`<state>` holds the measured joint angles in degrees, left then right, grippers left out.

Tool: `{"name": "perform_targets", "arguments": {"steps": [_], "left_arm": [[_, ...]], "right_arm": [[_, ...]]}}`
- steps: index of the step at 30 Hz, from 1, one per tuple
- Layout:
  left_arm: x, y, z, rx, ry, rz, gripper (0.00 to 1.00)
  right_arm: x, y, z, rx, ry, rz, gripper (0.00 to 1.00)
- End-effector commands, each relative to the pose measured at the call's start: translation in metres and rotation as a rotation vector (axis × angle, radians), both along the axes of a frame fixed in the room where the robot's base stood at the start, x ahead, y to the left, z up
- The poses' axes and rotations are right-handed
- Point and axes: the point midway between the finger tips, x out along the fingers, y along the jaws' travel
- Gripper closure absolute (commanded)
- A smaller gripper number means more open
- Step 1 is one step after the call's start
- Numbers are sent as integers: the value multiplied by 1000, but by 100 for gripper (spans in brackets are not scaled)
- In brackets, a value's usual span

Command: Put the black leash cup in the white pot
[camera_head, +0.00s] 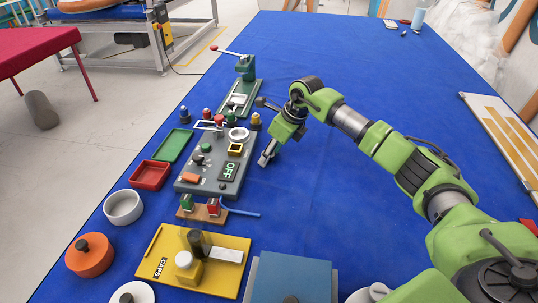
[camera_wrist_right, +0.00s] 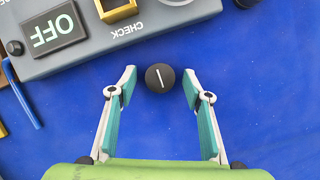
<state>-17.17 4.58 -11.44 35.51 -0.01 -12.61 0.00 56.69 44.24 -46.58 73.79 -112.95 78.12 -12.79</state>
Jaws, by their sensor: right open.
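A small round black cup (camera_wrist_right: 160,77) with a white line on top lies on the blue table in the right wrist view. It sits between the tips of my right gripper (camera_wrist_right: 159,84), which is open with a finger on either side. In the head view my right gripper (camera_head: 267,159) is low beside the grey panel's right edge, and I cannot make out the cup there. An open white round pot (camera_head: 123,207) stands at the table's left side, well left of the gripper. My left gripper is not in view.
The grey check panel (camera_head: 205,186) with knobs and an OFF display stands between gripper and pot. Red (camera_head: 150,175) and green (camera_head: 173,145) trays, an orange pot (camera_head: 90,262) and a yellow board (camera_head: 222,276) are nearby. The table's right middle is clear.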

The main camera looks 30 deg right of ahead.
Motion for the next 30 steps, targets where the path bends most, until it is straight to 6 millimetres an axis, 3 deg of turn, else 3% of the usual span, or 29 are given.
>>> {"name": "perform_targets", "arguments": {"steps": [3, 6, 7, 22, 27, 30], "left_arm": [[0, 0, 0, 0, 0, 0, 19], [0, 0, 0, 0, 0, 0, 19], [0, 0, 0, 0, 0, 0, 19], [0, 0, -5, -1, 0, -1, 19], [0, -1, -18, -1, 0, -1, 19], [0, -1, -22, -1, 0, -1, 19]], "right_arm": [[0, 0, 0, 0, 0, 0, 55], [0, 0, 0, 0, 0, 0, 81], [0, 0, 0, 0, 0, 0, 85], [1, 0, 6, 1, -3, 0, 87], [2, -1, 29, 0, -8, 0, 87], [-14, 6, 49, -3, -6, 3, 87]]}}
